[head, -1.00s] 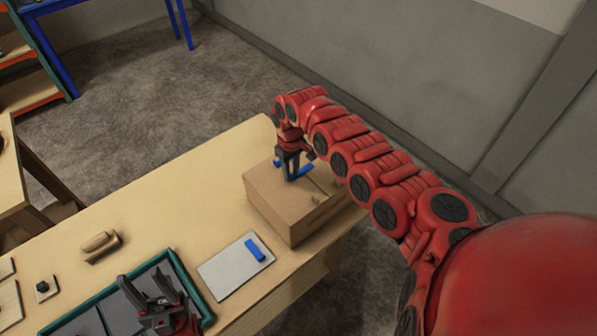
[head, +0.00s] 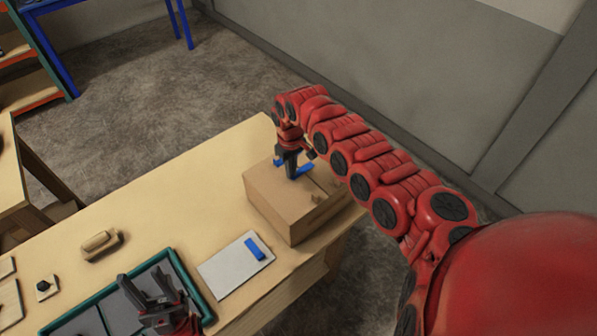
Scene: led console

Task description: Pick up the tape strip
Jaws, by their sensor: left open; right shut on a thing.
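A blue tape strip (head: 306,169) is at the top of a brown cardboard box (head: 278,212). My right gripper (head: 291,176) points down over the box top and is shut on the strip; blue shows on both sides of its fingers. I cannot tell whether the strip still touches the box. My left gripper (head: 147,286) is open and empty above the green-rimmed tray at the lower left. Another blue piece (head: 255,249) lies on a white plate (head: 222,278) on the table.
The wooden table (head: 170,205) holds the green-rimmed tray (head: 186,274), a tan block in a holder (head: 101,243) and a small dark-knobbed piece (head: 43,288). The table's far middle is clear. A grey wall stands behind my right arm.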

